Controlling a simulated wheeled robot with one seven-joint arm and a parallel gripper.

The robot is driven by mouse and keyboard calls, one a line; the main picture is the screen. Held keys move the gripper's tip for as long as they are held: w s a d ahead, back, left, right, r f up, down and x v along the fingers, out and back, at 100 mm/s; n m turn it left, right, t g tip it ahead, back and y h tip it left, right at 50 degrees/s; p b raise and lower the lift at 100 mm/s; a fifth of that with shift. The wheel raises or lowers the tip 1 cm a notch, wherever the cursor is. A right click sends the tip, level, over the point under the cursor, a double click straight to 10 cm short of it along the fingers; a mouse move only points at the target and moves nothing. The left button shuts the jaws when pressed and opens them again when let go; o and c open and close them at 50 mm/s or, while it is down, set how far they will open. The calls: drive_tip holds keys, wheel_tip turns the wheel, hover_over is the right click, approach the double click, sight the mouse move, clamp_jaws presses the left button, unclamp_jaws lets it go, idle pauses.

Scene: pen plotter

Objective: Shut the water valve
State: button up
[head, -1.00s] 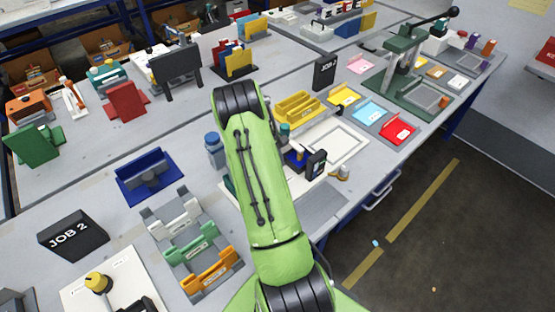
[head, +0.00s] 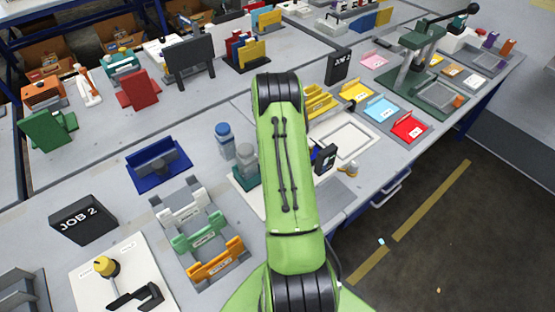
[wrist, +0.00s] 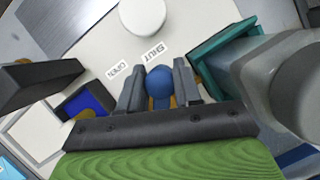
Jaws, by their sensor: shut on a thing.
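In the wrist view my gripper (wrist: 157,68) has its two dark fingers shut on a round blue knob (wrist: 160,87). The knob stands over a pale board (wrist: 95,45) printed with the words SHUT (wrist: 154,52) and OPEN (wrist: 118,70). The knob is just below the word SHUT, with OPEN off to its left. The rest of the valve under the knob is hidden by the fingers and palm. In the head view my green arm covers the gripper and the knob.
A grey cylinder (wrist: 295,85) and a teal holder (wrist: 212,50) stand close on my gripper's right. A dark block (wrist: 40,72) is at its left. In the head view, a blue-capped bottle (head: 224,140) stands left of my arm.

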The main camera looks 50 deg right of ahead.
drive_tip(key=shift+w, duration=0.1)
idle(0.3)
drive_tip(key=o, duration=1)
drive_tip(key=shift+o, duration=0.2)
drive_tip(key=shift+a, duration=0.1)
